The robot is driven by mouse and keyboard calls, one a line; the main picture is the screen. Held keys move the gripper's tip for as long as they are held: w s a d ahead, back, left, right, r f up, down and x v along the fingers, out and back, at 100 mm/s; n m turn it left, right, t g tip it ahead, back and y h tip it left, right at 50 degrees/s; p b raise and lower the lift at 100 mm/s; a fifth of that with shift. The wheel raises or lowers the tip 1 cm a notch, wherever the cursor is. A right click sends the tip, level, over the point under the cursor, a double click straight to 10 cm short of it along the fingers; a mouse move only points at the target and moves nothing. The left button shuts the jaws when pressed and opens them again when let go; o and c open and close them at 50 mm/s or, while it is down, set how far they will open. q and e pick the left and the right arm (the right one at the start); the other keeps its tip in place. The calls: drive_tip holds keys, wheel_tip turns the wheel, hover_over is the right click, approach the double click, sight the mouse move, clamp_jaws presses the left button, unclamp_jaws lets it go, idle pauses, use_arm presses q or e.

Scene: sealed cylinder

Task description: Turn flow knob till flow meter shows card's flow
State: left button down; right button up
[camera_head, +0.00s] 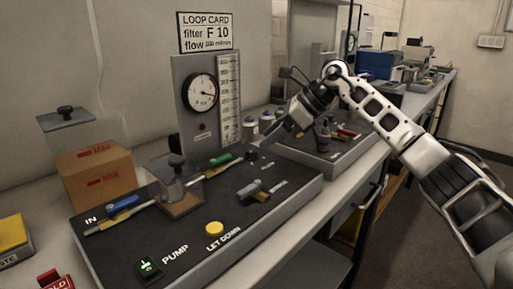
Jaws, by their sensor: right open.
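The loop card (206,32) hangs on the wall and reads "filter F 10"; its flow value is too small to read. Below it stands a grey panel with a round dial gauge (201,92) and a tall graduated flow meter (229,100); its reading cannot be made out. The dark flow knob (252,154) sits at the back of the black console (205,258), beside the label "FLOW". My right gripper (271,137) is open, its fingers pointing down and left, just above and right of the knob, seemingly apart from it. My left gripper is out of view.
The console carries a blue-handled valve (122,205), a green-handled valve (222,159), a clear filter housing (176,182), a grey lever (254,191), a yellow button (214,228) and a green-lit pump switch (149,266). A cardboard box (96,176) stands left. A tool tray (335,150) lies right.

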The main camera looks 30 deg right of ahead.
sight(253, 150)
drive_tip(key=x, duration=0.5)
drive_tip(key=shift+w+f, duration=0.1)
drive_tip(key=c, duration=1)
